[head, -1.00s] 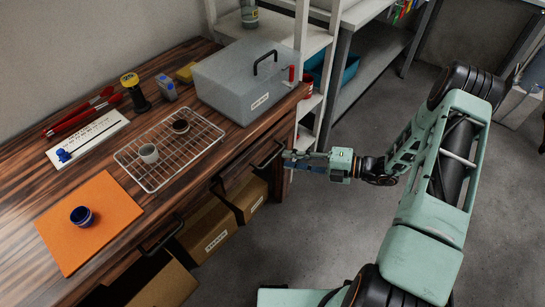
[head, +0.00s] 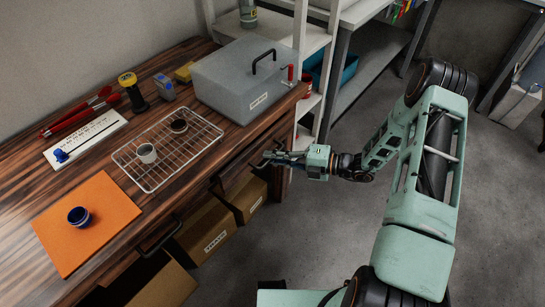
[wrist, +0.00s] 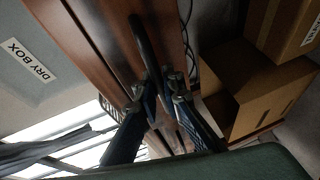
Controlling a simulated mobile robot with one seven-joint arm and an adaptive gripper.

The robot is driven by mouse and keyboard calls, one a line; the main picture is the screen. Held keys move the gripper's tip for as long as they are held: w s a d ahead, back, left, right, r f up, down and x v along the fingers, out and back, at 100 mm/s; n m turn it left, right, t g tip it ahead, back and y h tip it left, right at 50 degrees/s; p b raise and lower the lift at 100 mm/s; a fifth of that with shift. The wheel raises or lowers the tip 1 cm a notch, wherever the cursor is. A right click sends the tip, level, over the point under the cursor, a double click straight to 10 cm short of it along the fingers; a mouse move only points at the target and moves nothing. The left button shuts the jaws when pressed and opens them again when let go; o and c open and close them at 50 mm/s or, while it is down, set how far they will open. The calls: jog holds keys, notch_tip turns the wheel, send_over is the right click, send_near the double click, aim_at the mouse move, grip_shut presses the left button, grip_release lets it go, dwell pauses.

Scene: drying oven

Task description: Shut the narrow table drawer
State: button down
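The narrow table drawer (head: 236,178) is under the right part of the wooden table, below the grey box. My gripper (head: 266,158) is at this handle, coming from the right. In the wrist view, my gripper (wrist: 165,85) has its two fingertips close together at the handle's lower part. Whether they grip the handle or only touch it is unclear.
A grey dry box (head: 240,85) stands on the table above the drawer. A wire rack (head: 165,165) and an orange mat (head: 110,207) lie further left. Another drawer handle (head: 160,236) is at lower left. Cardboard boxes (head: 207,230) stand below.

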aim_at(263, 150)
dwell(0.3)
jog(key=w+a, duration=0.2)
jog(key=a, duration=0.1)
jog(key=shift+w+a, duration=0.15)
jog(key=shift+w, duration=0.15)
jog(key=shift+w+a+r, duration=0.1)
jog(key=shift+w+a, duration=0.1)
jog(key=c, duration=2.1)
grip_release()
jog(key=shift+a, duration=0.1)
jog(key=v, duration=1.2)
